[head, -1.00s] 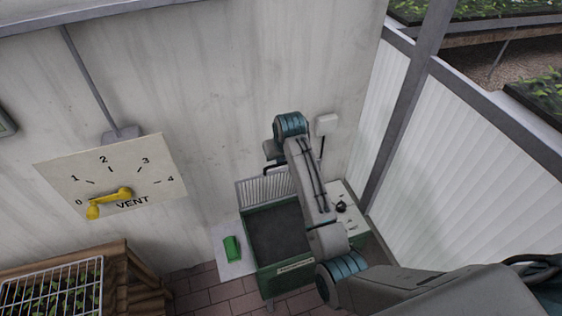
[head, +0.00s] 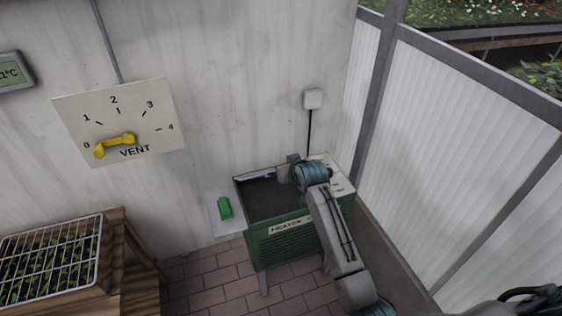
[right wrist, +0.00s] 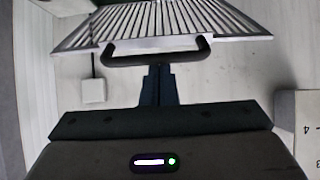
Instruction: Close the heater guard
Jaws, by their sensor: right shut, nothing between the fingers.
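The green heater (head: 285,243) stands on the floor against the wall, its dark top opening showing in the head view. Its guard, a pale slatted grille (right wrist: 165,22), fills the top of the right wrist view, with a black bar handle (right wrist: 155,59) along its edge. A thin pale edge shows at the heater's back in the head view, but the guard's angle is hard to tell there. My right gripper (right wrist: 158,72) is shut and empty, its tips close to the handle's middle; I cannot tell whether they touch. My left gripper is not in view.
A green object (head: 224,208) lies on a white sheet beside the heater. A vent panel (head: 120,122) with a yellow lever is on the wall. A wooden bench (head: 125,275) with a wire-covered plant tray is at left. A glazed partition (head: 460,130) rises at right.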

